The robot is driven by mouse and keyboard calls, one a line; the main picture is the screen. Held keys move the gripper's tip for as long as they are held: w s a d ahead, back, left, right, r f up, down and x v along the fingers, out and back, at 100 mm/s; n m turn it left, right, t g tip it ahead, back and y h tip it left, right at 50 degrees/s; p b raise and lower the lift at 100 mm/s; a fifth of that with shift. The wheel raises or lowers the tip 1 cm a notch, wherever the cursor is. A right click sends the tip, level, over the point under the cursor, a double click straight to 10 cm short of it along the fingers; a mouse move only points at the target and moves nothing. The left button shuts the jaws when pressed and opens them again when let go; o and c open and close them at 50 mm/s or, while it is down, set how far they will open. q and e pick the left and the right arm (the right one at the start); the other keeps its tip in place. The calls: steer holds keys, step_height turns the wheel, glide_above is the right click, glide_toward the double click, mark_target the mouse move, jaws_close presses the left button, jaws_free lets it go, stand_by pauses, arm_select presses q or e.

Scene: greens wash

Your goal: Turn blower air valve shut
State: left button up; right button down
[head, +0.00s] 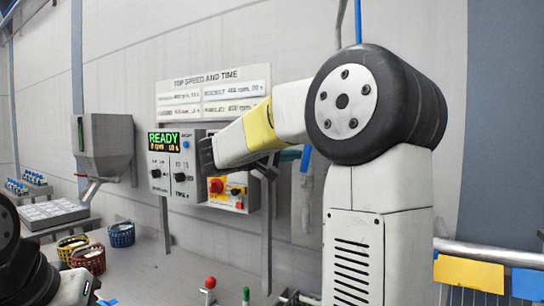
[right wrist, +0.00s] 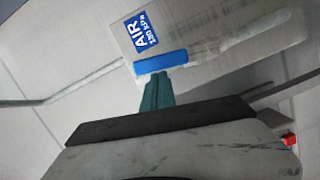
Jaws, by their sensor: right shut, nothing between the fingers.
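In the head view my right arm reaches left and bends back, with the teal fingers of the right gripper (head: 288,156) beside a small blue valve handle (head: 306,158) on a vertical wall pipe. In the right wrist view the teal fingertips (right wrist: 157,92) are shut with nothing between them. Their ends are at the lower edge of the blue handle (right wrist: 161,62); I cannot tell whether they touch. The handle looks roughly in line with the pale pipe (right wrist: 235,36). A blue and white AIR label (right wrist: 142,32) is behind it. My left gripper is not in view.
The control box (head: 175,165) reads READY. A box with a red knob (head: 217,186) is near my right forearm. A grey hopper (head: 105,145), baskets (head: 122,234) and a tray (head: 52,214) are at left. A red-topped lever (head: 210,284) stands at the bottom.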

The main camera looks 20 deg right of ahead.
mark_target(307, 155)
steer(key=s+d+m, duration=0.2)
steer(key=m, duration=0.1)
steer(key=shift+s+y, duration=0.1)
steer(key=shift+y, duration=0.3)
steer(key=s+d+f+m+t+y, duration=0.1)
steer(key=s+d+f+m, duration=0.3)
steer(key=m, duration=0.4)
steer(key=shift+s+d+f+y, duration=0.2)
steer(key=shift+s+f+y, duration=0.4)
steer(key=shift+y, duration=0.3)
steer(key=shift+w+f, duration=0.1)
steer(key=shift+f, duration=0.05)
